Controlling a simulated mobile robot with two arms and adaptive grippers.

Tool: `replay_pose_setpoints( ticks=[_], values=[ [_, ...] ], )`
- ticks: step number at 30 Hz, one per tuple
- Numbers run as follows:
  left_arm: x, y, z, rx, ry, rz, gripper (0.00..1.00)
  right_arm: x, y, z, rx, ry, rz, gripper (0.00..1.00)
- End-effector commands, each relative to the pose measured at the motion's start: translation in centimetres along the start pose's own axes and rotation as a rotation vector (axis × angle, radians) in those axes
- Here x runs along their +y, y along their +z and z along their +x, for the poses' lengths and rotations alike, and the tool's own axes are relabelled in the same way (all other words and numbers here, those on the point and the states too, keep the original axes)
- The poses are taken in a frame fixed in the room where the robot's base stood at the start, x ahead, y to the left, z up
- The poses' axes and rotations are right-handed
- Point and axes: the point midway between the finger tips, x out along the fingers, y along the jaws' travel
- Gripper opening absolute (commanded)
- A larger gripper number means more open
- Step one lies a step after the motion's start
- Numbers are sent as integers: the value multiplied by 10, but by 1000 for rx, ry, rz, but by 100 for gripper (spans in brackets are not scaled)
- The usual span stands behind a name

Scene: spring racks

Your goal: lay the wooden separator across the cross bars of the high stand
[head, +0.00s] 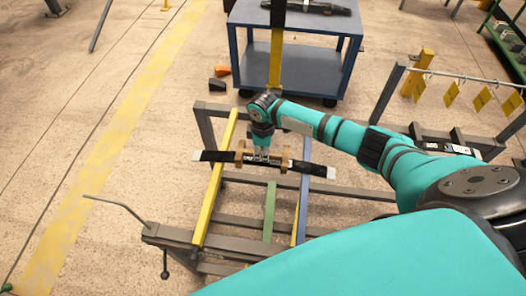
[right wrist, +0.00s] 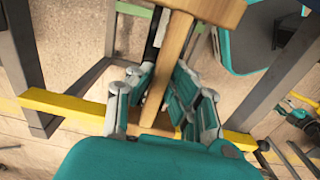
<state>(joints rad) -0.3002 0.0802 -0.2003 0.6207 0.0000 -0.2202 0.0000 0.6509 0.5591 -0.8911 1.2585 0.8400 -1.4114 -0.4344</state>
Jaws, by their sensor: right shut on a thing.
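The wooden separator (right wrist: 173,62) is a pale wood bar with a crosspiece at each end. My right gripper (head: 262,158) is shut on its middle, and the fingers flank the bar in the right wrist view (right wrist: 160,95). In the head view the wooden end pieces (head: 241,152) show on both sides of the gripper. The separator is over a grey stand (head: 345,190) with a yellow bar (head: 214,185) and a blue bar (head: 303,195). I cannot tell whether it touches anything below. My left gripper is out of view.
A black strip with pale ends (head: 215,156) runs across above the yellow and blue bars, close to the separator. A green bar (head: 269,210) is lower in the stand. A blue cart (head: 300,65) stands behind. A rack with yellow tags (head: 452,93) is at right. Floor at left is clear.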

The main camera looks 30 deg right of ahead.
Motion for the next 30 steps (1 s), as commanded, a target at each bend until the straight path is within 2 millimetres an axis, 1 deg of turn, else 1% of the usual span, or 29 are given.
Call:
replay_pose_setpoints(
  ticks=[5,6,12,20,23,26,30],
  values=[
    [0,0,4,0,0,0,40,0,0,5,1,0,0,0],
    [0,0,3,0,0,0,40,0,0,5,1,0,0,18],
    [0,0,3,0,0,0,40,0,0,4,1,0,0,43],
    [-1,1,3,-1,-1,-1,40,0,0,4,0,0,0,43],
    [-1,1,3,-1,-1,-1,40,1,0,-3,0,1,0,43],
    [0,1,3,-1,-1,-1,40,1,0,-18,2,3,-2,43],
    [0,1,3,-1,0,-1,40,1,-1,-48,4,3,-1,43]
  ],
)
